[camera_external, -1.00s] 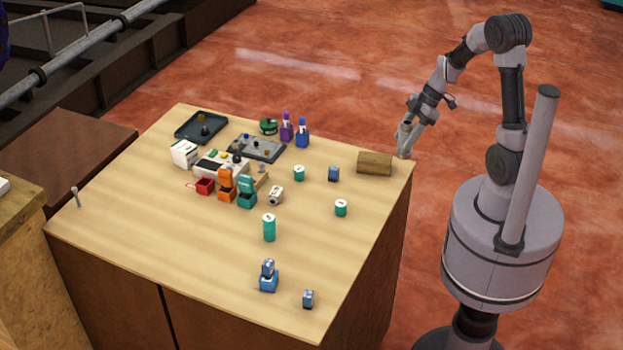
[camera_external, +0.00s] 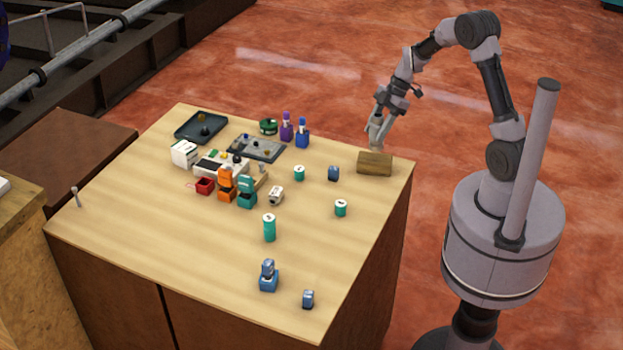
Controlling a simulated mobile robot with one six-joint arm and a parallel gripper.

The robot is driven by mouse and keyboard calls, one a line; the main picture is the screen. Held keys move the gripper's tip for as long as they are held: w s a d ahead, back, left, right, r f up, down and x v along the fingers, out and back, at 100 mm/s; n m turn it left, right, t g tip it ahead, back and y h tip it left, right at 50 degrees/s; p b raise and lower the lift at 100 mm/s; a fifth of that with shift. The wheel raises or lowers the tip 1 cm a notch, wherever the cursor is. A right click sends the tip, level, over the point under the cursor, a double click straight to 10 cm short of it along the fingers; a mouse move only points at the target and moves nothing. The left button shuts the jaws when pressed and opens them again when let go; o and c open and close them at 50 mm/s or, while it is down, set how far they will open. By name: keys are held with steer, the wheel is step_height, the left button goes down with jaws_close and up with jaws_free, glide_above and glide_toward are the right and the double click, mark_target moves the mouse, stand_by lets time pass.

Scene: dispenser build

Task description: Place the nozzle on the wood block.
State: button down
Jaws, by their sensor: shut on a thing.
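The wood block (camera_external: 375,164) is a brown box near the table's far right corner. My gripper (camera_external: 375,147) is just above the block's top at its back edge, with its fingers pointing down. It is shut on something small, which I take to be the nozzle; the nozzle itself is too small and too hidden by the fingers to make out. I cannot tell whether it touches the block.
The table (camera_external: 180,240) is bare around the block's front. A blue piece (camera_external: 333,173) and a teal-and-white cylinder (camera_external: 299,173) stand left of the block. Purple (camera_external: 287,128) and blue (camera_external: 302,134) bottles stand further left, near the back edge.

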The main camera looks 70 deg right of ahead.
steer(key=shift+f+b, duration=0.3)
steer(key=shift+f, duration=1.35)
steer(key=shift+f, duration=0.15)
steer(key=c, duration=0.8)
jaws_free()
steer(key=shift+s, duration=0.1)
steer(key=shift+o, duration=0.2)
